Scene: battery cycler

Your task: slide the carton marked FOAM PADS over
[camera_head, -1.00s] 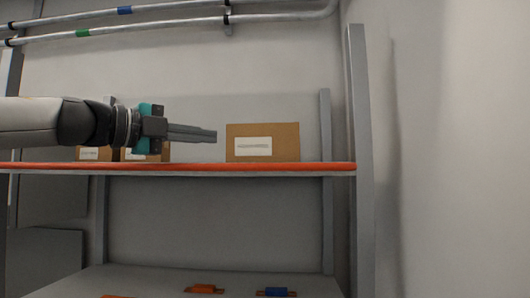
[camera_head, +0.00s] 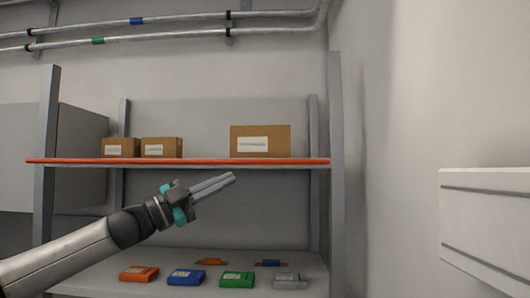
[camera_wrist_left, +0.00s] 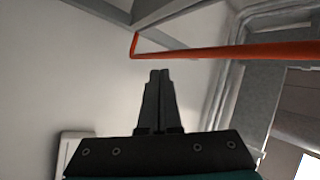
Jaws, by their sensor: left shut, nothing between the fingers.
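Three brown cartons with white labels stand on the orange-edged upper shelf (camera_head: 200,161) in the head view. The largest carton (camera_head: 275,140) is at the right, apart from the others. Two smaller ones, the left carton (camera_head: 112,147) and the middle carton (camera_head: 170,147), stand close together at the left. The label print is too small to read, so I cannot tell which is marked FOAM PADS. My left gripper (camera_head: 234,177) is shut and empty, in front of and below the shelf edge, under the large carton. It shows in the left wrist view (camera_wrist_left: 160,73). My right gripper is not in view.
The lower shelf (camera_head: 90,282) bears an orange box (camera_head: 139,273), a blue box (camera_head: 186,277), a green box (camera_head: 237,279) and a grey box (camera_head: 289,281). A grey upright (camera_head: 336,180) bounds the rack at right. The upper shelf between the middle and large cartons is clear.

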